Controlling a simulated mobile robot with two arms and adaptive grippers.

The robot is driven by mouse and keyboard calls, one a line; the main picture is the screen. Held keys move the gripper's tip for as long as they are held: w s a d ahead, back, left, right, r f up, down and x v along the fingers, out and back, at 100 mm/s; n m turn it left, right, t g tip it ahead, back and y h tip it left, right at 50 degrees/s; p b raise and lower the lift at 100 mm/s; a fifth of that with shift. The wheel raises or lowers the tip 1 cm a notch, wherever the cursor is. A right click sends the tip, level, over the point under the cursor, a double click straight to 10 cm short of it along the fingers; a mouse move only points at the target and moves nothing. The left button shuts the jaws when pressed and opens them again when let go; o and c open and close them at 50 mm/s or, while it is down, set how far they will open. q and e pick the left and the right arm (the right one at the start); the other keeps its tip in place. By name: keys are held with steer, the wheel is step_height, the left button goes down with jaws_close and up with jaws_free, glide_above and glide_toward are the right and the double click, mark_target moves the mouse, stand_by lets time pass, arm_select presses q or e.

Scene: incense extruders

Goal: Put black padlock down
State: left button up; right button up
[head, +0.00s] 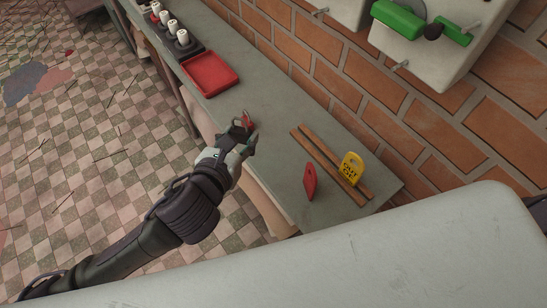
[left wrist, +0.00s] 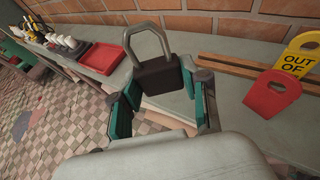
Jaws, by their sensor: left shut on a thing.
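My left gripper (head: 246,138) reaches in over the front edge of the grey counter (head: 285,152). It is shut on the black padlock (left wrist: 158,76), which sits between its green-padded fingers in the left wrist view, with its dark body low and its grey shackle upward. In the head view the padlock is mostly hidden by the fingers, and a small red patch shows beside them. I cannot tell whether the padlock touches the counter. My right gripper is not in view.
A red tray (head: 209,74) and a dark rack with white spools (head: 183,38) are farther along the counter. Right of the gripper are wooden strips (head: 324,155), a red tag (head: 310,181) and a yellow tag (head: 351,168). A brick wall (head: 370,95) bounds the back.

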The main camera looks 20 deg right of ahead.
arm_select(q)
steer(key=s+d+f+m+g+h+b, duration=0.2)
steer(key=s+d+f+m+h, duration=0.15)
steer(key=d, duration=0.45)
steer(key=shift+n+y, duration=0.45)
steer(key=w+f, duration=0.2)
steer(key=w, duration=0.1)
steer(key=w+f, duration=0.2)
steer(key=w, duration=0.2)
steer(key=w+a+f, duration=0.1)
steer(key=w+f, duration=0.1)
steer(key=w, duration=0.2)
steer(key=shift+f, duration=0.35)
step_height(320, 180, down, 4)
steer(key=shift+f, duration=0.1)
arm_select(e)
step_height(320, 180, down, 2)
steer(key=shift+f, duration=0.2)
arm_select(q)
steer(key=shift+f, duration=0.15)
steer(key=shift+w+f, duration=0.1)
steer(key=shift+f, duration=0.3)
steer(key=o, duration=1.2)
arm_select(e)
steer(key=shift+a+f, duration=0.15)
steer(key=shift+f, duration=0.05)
